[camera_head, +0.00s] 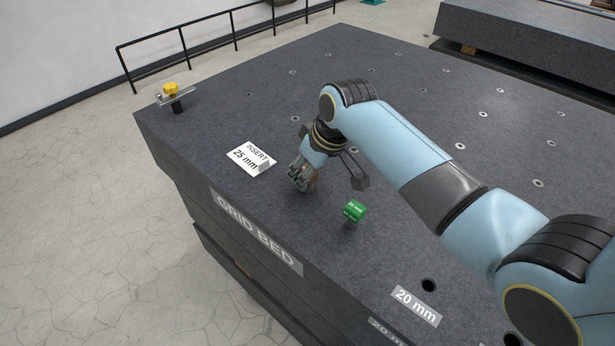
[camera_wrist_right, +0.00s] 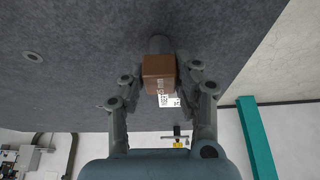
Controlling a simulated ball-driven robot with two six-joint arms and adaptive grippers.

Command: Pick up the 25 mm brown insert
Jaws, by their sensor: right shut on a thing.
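In the head view my right gripper (camera_head: 304,181) is low over the granite bed (camera_head: 330,240), beside the white "INSERT 25 mm" card (camera_head: 243,158). There only a small bit of brown (camera_head: 314,177) shows between the fingers. I cannot tell whether the insert touches the bed. My left gripper is not in view.
A green insert (camera_head: 355,211) stands right of my gripper, close to it. A yellow-knobbed clamp (camera_head: 171,92) stands at the bed's far left corner. A "20 mm" label (camera_head: 415,306) lies near a hole (camera_head: 428,285) at the front. The bed's left edge is near the card.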

